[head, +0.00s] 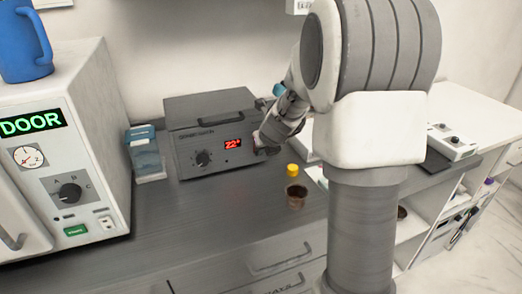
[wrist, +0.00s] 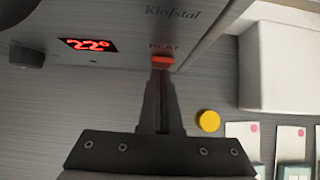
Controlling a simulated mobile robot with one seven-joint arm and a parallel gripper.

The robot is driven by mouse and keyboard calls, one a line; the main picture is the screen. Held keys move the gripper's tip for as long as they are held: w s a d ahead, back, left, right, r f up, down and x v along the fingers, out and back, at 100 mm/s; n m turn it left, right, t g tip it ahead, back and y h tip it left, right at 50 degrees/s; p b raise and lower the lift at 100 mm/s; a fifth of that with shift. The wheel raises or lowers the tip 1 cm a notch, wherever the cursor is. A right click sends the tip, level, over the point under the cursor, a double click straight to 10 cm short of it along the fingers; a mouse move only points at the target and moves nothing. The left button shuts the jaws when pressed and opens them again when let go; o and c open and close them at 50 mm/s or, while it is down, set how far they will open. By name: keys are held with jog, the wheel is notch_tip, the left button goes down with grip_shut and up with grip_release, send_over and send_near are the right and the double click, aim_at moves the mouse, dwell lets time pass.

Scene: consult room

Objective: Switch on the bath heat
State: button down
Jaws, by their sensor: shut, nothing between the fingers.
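The bath (head: 215,155) is a dark grey box on the counter, with a lid on top, a black knob (head: 202,158) and a red display (head: 233,144) reading about 22°. In the wrist view the display (wrist: 88,45) also reads 22°. A small red-orange heat switch (wrist: 161,59) sits on its front under a label that looks like HEAT. My gripper (wrist: 161,74) is shut and empty, its fingertips right at the switch; I cannot tell whether they touch. In the head view my gripper (head: 264,147) is at the bath's right front and hides the switch.
A white cabinet (head: 100,140) with a DOOR display stands left, a blue jug (head: 25,42) on it. A blue box (head: 145,152) stands beside the bath. A yellow-capped item (head: 293,170) and a brown cup (head: 296,196) are near my gripper.

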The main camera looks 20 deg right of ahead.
jog(key=shift+r+p, duration=0.9)
jog(key=shift+p, duration=0.05)
jog(key=shift+s, duration=0.1)
